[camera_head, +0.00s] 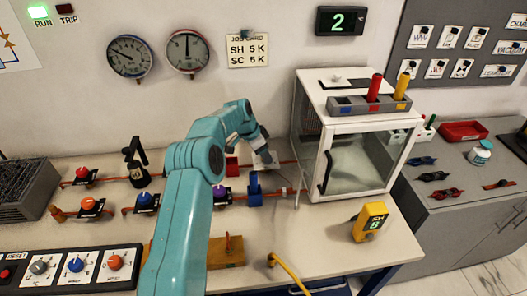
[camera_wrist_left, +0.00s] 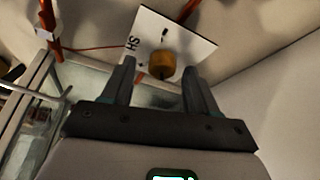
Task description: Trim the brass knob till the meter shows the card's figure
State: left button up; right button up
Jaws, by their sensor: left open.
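The brass knob (camera_wrist_left: 162,66) stands on a white plate (camera_wrist_left: 145,38) lettered SH in the left wrist view. My left gripper (camera_wrist_left: 155,84) is open, with its fingertips to either side of the knob; I cannot tell whether they touch it. In the head view my left gripper (camera_head: 265,160) is at the back of the bench, left of the glass-fronted cabinet, and the knob cannot be made out there. The job card (camera_head: 247,50) on the wall reads SH 5 K and SC 5 K. The yellow meter (camera_head: 370,222) is lettered SH; its small green figure looks like 0.
The white cabinet (camera_head: 340,150) stands close right of my gripper, with a tool rack (camera_head: 370,103) on top. Red pipes with coloured valves (camera_head: 145,202) run along the bench at left. Two round gauges (camera_head: 187,50) and a display (camera_head: 341,20) showing 2 hang on the wall.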

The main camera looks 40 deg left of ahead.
pick_arm(q)
jog(key=shift+w+f, duration=0.1)
jog(key=shift+f, duration=0.15)
jog(key=shift+w+a+f, duration=0.1)
jog(key=shift+w+f, duration=0.1)
jog(key=shift+f, duration=0.1)
jog(key=shift+r, duration=0.1)
jog(key=shift+c, duration=1.2)
jog(key=shift+s, duration=0.1)
jog(key=c, duration=0.8)
